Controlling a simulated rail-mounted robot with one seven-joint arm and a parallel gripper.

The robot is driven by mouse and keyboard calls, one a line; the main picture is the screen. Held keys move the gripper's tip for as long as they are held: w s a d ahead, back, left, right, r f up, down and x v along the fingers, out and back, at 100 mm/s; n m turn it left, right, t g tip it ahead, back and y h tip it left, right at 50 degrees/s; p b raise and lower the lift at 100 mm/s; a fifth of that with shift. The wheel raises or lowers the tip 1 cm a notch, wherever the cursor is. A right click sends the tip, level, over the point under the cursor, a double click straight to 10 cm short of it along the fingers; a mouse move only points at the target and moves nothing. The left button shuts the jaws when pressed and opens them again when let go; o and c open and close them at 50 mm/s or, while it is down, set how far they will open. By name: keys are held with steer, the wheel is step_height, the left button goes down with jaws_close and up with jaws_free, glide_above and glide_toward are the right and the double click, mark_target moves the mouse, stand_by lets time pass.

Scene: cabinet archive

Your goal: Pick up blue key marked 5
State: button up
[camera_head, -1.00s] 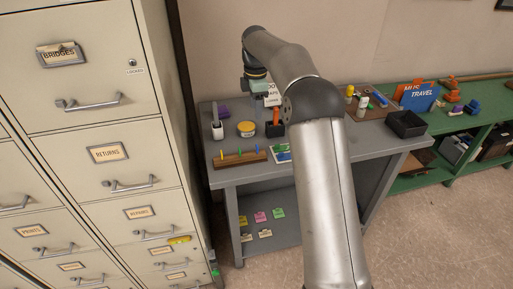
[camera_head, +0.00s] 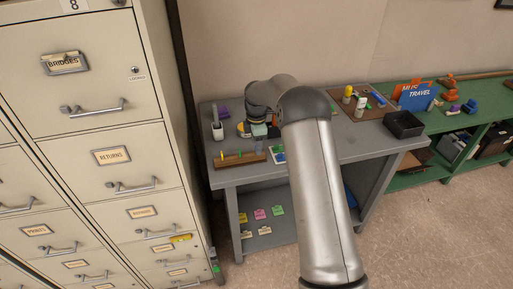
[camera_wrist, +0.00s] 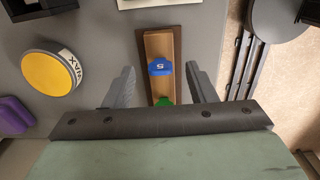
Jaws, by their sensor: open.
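The blue key marked 5 (camera_wrist: 160,68) stands in a narrow wooden rack (camera_wrist: 174,37), upright as far as I can tell. My gripper (camera_wrist: 160,69) is open, with one finger on each side of the rack and the blue key between them in the picture. No contact with the key shows. A green key (camera_wrist: 164,101) stands in the same rack, partly hidden by the gripper body. In the head view my gripper (camera_head: 259,146) is over the right end of the rack (camera_head: 232,161) and hides the blue key there. A yellow key (camera_head: 222,155) stands at the rack's left end.
The rack is on a grey table (camera_head: 350,148). A yellow-topped round tin (camera_wrist: 49,74) and a purple object (camera_wrist: 14,114) lie left of the rack in the wrist view. A black tray (camera_head: 404,124) is on the table's right; filing cabinets (camera_head: 100,155) stand left.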

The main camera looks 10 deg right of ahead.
steer(key=shift+f, duration=0.5)
steer(key=c, duration=1.1)
steer(key=shift+o, duration=0.2)
steer(key=shift+r, duration=0.1)
steer(key=shift+r, duration=0.5)
step_height(320, 180, up, 2)
steer(key=shift+s+a+r+b, duration=0.1)
steer(key=shift+a+r+b, duration=0.1)
steer(key=shift+b, duration=0.35)
steer(key=s+a+r+b, duration=0.4)
steer(key=s+a+r, duration=0.4)
steer(key=s+r, duration=0.1)
steer(key=shift+s+a+r, duration=0.25)
steer(key=shift+s+a, duration=0.05)
steer(key=shift+s, duration=0.5)
